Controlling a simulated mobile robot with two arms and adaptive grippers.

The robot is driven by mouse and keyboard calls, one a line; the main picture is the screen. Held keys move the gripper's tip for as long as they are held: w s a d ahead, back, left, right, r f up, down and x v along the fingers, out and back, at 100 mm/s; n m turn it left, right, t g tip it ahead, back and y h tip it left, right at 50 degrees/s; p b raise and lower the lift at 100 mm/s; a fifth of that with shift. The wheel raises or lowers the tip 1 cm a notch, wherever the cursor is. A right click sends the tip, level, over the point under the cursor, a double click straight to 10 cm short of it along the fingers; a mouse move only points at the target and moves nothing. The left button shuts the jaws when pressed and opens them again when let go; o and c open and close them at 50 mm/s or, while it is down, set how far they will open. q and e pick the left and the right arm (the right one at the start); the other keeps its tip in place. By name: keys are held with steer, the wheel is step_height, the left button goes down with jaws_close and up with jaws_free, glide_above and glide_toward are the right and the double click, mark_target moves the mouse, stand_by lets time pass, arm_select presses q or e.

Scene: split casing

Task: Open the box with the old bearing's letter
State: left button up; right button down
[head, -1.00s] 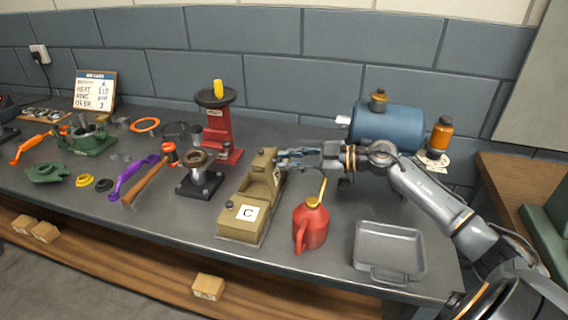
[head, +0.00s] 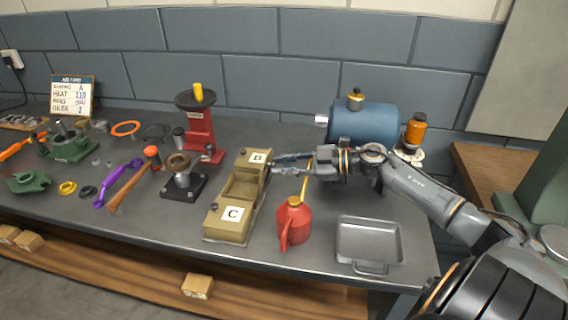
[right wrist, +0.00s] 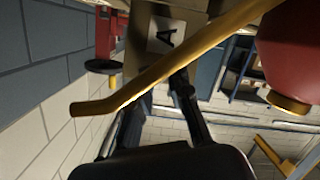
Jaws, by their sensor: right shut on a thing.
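The olive-tan box (head: 229,230) lies lengthwise on the bench. Its near section carries the letter C (head: 233,214) and its far section B (head: 258,157). Between them the middle compartment (head: 243,186) is open, and I see no separate object inside. The lid with the letter A (right wrist: 166,38) shows in the right wrist view, beyond my fingers; in the head view its face is turned away. My right gripper (head: 273,164) is at the box's far right side, shut on the lid. The job card (head: 73,95) stands at the back left and shows A in its top row.
A red oil can (head: 294,222) stands close right of the box, its yellow spout (right wrist: 150,75) crossing before my right fingers. A grey tray (head: 368,242) is to the right, a blue tank (head: 365,123) behind. A black stand (head: 183,187) and hammer (head: 130,187) are left.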

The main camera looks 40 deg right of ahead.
steer(key=shift+s+a+f, duration=0.15)
steer(key=shift+s+f, duration=0.1)
steer(key=shift+f, duration=0.5)
steer(key=c, duration=1.3)
jaws_free()
steer(key=shift+o, duration=0.2)
steer(key=shift+w, duration=0.25)
steer(key=shift+r, duration=0.35)
step_height(320, 180, up, 10)
steer(key=shift+f, duration=0.25)
